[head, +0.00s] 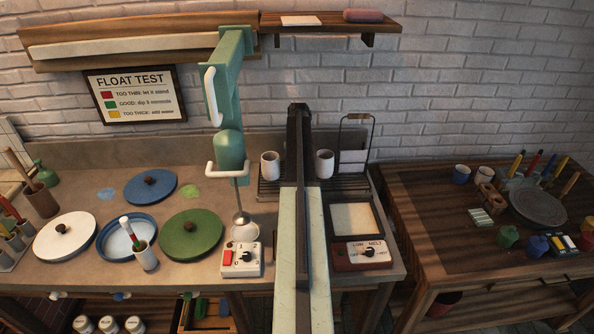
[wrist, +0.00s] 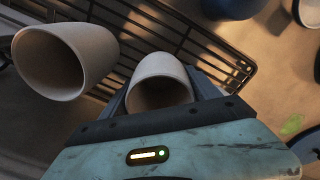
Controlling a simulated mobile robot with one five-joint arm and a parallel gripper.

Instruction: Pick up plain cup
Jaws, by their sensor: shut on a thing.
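In the wrist view, my gripper (wrist: 162,92) has a finger on each side of a plain pale cup (wrist: 163,66) and is shut on it. The cup's dark open mouth faces the camera. A second plain pale cup (wrist: 65,60) is to its left, apart from the gripper. The wire rack (wrist: 193,28) is beyond them. In the head view, one plain cup (head: 269,166) shows left of my arm and one (head: 324,164) right of it, both at the rack (head: 349,188). My arm hides the gripper there, so I cannot tell which cup is held.
A green mixer (head: 229,150) stands left of the rack. Its switch box (head: 241,260) is in front. A melt box (head: 361,255) and a square tray (head: 354,218) are to the right.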

